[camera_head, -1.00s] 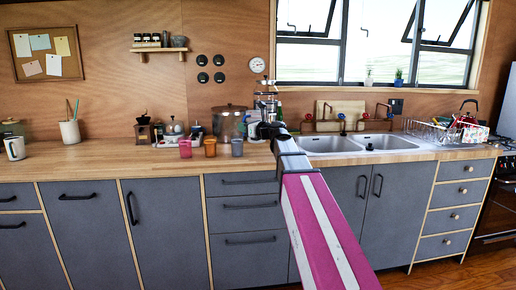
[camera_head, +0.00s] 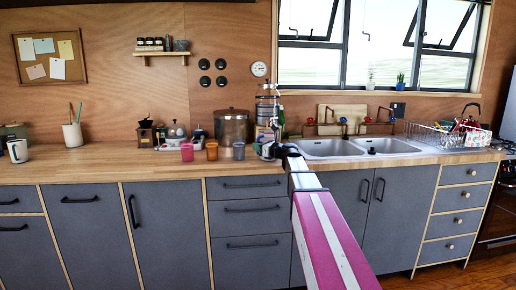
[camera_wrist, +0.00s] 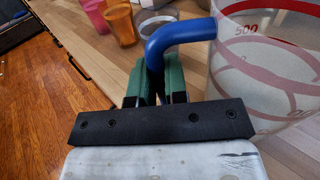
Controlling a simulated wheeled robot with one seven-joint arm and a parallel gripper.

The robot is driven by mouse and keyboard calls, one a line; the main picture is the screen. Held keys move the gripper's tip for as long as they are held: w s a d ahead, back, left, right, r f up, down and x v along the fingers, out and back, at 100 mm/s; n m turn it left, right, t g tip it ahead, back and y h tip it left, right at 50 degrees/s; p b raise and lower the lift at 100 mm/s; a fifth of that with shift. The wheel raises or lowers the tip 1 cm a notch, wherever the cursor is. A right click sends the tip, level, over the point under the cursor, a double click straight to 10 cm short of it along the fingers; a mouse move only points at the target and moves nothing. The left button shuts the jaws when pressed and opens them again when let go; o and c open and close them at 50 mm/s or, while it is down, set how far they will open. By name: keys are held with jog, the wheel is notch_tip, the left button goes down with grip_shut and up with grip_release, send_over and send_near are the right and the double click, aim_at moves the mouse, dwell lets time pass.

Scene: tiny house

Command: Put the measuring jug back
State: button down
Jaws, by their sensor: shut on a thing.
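The measuring jug (camera_wrist: 265,75) is clear with red markings and a blue handle (camera_wrist: 180,35). It fills the right side of the wrist view, partly cut off by the frame. My gripper (camera_wrist: 158,85) has green fingers, shut on the jug's blue handle, with the jug beside them. In the head view my gripper (camera_head: 270,148) is over the counter just left of the sink; the jug cannot be clearly told apart there from the items around it.
Pink (camera_head: 187,152), orange (camera_head: 211,150) and grey (camera_head: 238,150) cups stand left of my gripper. Behind them is a large translucent container (camera_head: 231,126). The sink (camera_head: 330,148) lies right. A small wall shelf (camera_head: 160,53) holds jars. The left counter (camera_head: 100,160) has free room.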

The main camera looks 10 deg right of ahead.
jog(key=shift+f, duration=0.15)
jog(key=c, duration=1.1)
grip_release()
jog(key=shift+c, duration=0.2)
